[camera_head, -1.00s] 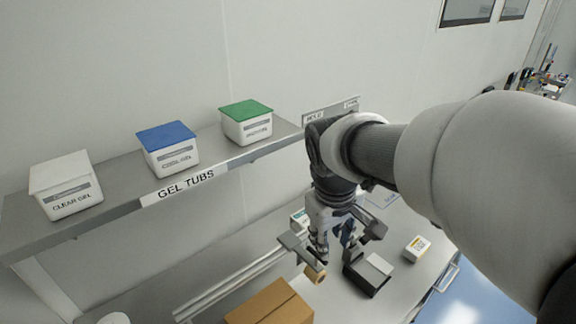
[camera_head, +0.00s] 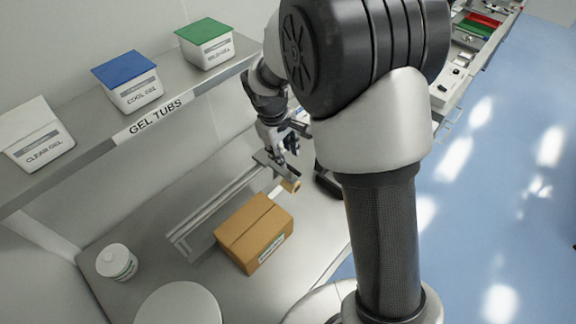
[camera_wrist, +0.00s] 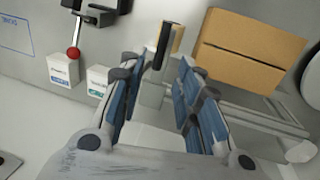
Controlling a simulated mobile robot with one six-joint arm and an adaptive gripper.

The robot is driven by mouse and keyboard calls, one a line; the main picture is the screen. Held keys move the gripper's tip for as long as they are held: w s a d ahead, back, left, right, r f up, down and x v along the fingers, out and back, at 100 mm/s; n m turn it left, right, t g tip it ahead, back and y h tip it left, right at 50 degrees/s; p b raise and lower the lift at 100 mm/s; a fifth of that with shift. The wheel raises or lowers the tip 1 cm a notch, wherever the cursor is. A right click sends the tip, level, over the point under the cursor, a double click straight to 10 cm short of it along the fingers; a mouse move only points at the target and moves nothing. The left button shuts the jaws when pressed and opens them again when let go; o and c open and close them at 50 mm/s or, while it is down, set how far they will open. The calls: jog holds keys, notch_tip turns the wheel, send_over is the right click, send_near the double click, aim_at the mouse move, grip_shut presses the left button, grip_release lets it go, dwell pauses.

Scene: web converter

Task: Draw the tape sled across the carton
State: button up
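The brown cardboard carton (camera_head: 252,236) sits closed on the bench, its top seam showing; it also shows at the upper right of the wrist view (camera_wrist: 250,48). The tape sled (camera_head: 272,170) is a grey piece with a tan roll at the carton's far end, by the rails. In the wrist view its dark upright plate (camera_wrist: 163,45) and tan roll stand just beyond my fingertips. My gripper (camera_wrist: 158,68) is open, blue-padded fingers apart, with no clear contact on the sled. In the head view my gripper (camera_head: 287,148) is above the sled, partly hidden by my arm.
Pale rails (camera_head: 215,205) run along the carton's wall side. A white round tub (camera_head: 117,262) stands left on the bench. A shelf (camera_head: 90,160) with gel tubs overhangs it. The wrist view shows a red-knobbed lever (camera_wrist: 73,53) and small white boxes (camera_wrist: 62,72).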

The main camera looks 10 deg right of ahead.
aim_at(278, 169)
jog(key=f, duration=0.2)
jog(key=d+f, duration=0.1)
jog(key=f, duration=0.2)
jog(key=w+f, duration=0.1)
jog(key=f, duration=0.2)
jog(key=shift+d+f, duration=0.1)
jog(key=shift+d, duration=0.1)
grip_shut()
dwell(0.4)
